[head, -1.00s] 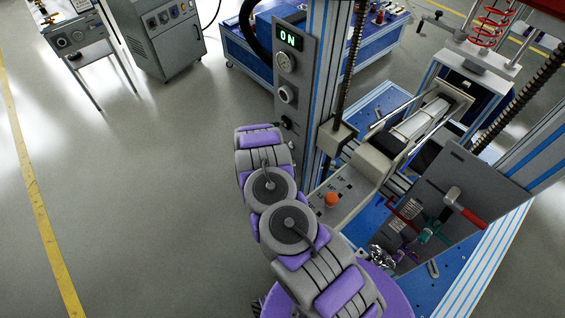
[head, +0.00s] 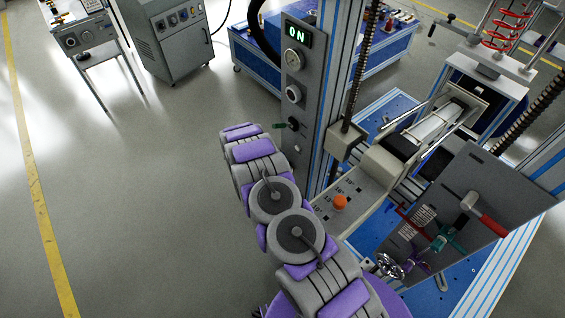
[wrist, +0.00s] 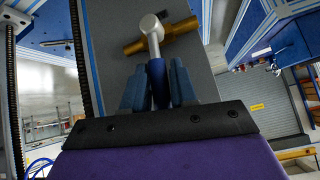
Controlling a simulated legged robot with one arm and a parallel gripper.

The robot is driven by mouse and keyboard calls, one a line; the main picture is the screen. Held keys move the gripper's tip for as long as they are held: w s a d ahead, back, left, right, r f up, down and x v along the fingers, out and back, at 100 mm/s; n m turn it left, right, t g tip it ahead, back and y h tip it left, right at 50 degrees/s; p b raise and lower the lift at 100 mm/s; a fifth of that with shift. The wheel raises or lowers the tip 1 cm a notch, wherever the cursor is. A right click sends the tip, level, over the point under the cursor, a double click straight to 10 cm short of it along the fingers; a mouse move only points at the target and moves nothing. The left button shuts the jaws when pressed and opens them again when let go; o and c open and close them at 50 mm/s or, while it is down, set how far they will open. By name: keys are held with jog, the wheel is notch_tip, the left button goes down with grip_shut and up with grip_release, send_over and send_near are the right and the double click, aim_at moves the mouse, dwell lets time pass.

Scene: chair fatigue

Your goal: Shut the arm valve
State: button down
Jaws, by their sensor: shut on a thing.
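In the wrist view a valve with a brass body (wrist: 180,38) and a silver neck sits on a grey panel (wrist: 112,22). Its blue lever handle (wrist: 157,84) points down toward my gripper (wrist: 158,86). My gripper's two blue-grey fingers stand on either side of the handle and are shut on it. In the head view my arm reaches up and left beside the upright machine column (head: 330,100). My gripper and the blue handle cannot be made out there.
The column's panel has a lit "ON" display (head: 298,39) and gauges. On the right, a tilted grey plate (head: 475,195) carries a red-handled valve (head: 484,216). An orange button (head: 340,202) is beside my arm. Open floor lies at the left.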

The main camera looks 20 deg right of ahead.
jog(key=shift+w+a+f+g+b, duration=0.1)
jog(key=shift+w+f+g+b, duration=0.1)
jog(key=shift+g+b, duration=0.1)
jog(key=shift+w+r+n+b, duration=0.15)
jog(key=shift+n+b, duration=0.15)
jog(key=shift+r+g+h, duration=0.1)
jog(key=shift+g+h, duration=0.2)
jog(key=c, duration=1)
grip_release()
jog(key=shift+w, duration=0.1)
jog(key=p+v, duration=0.3)
jog(key=v, duration=1.4)
jog(key=shift+a+r, duration=0.1)
jog(key=shift+a, duration=0.1)
jog(key=shift+a, duration=0.1)
